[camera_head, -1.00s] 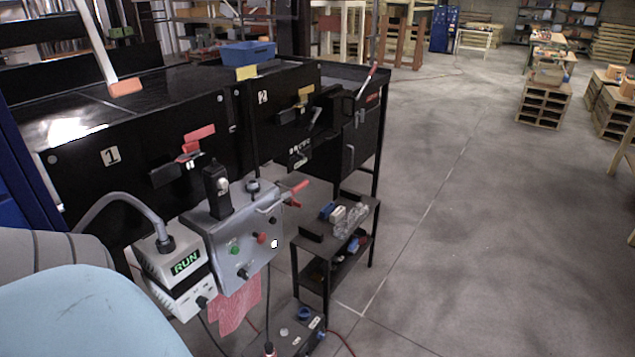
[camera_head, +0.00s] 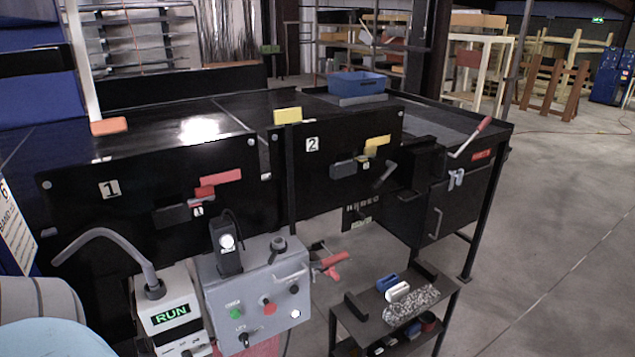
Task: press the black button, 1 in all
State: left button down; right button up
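A grey control box (camera_head: 262,290) stands in front of the black conveyor at lower centre. Its face carries a green button (camera_head: 236,314), a red button (camera_head: 268,306), a white button (camera_head: 296,313) and a small dark round part (camera_head: 294,289). A black knob-like part (camera_head: 243,338) sits low on the face, and another black knob (camera_head: 278,244) stands on the top edge. I cannot tell for certain which of these dark parts is the black button. Neither of my grippers shows in the head view.
A white unit with a lit RUN display (camera_head: 170,315) stands left of the box. A red-handled clamp (camera_head: 330,262) juts out on its right. A low black shelf (camera_head: 440,312) with small items stands further right. Bare floor (camera_head: 560,270) lies to the right.

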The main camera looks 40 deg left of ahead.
aim_at(294, 288)
jog(key=i+u, duration=0.15)
jog(key=u, duration=0.25)
jog(key=i+l+u, duration=0.1)
jog(key=u, duration=0.25)
jog(key=i+l+u, duration=0.1)
jog(key=u, duration=0.3)
jog(key=i+l+u, duration=0.2)
jog(key=u, duration=0.2)
jog(key=i+l+u, duration=0.15)
jog(key=u, duration=0.3)
jog(key=i+l+u, duration=0.2)
jog(key=u, duration=0.3)
